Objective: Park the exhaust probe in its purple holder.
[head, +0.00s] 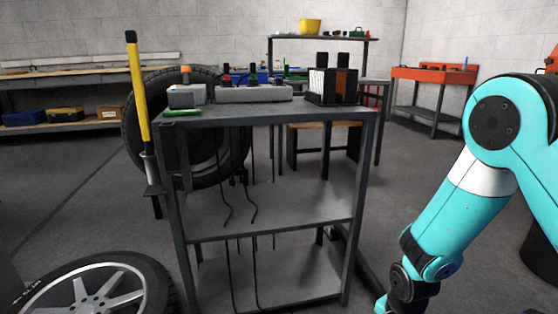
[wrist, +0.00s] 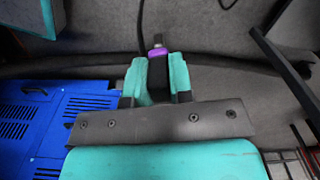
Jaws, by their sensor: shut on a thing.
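My gripper (wrist: 157,82) shows in the wrist view, with its teal fingers shut on a dark body with a purple band, which appears to be the exhaust probe (wrist: 158,70). A thin dark cable or hose runs up from behind the probe's far end. Its tip is hard to make out. No purple holder can be made out in either view. In the head view my arm reaches down at the right, and the gripper is below the frame.
A dark metal cart (head: 268,210) with shelves stands mid-view, carrying several devices on top. A yellow-handled tool (head: 138,85) stands at its left corner. A wheel (head: 90,290) lies front left. A blue slotted panel (wrist: 65,115) is left of my gripper. Open floor shows behind the cart.

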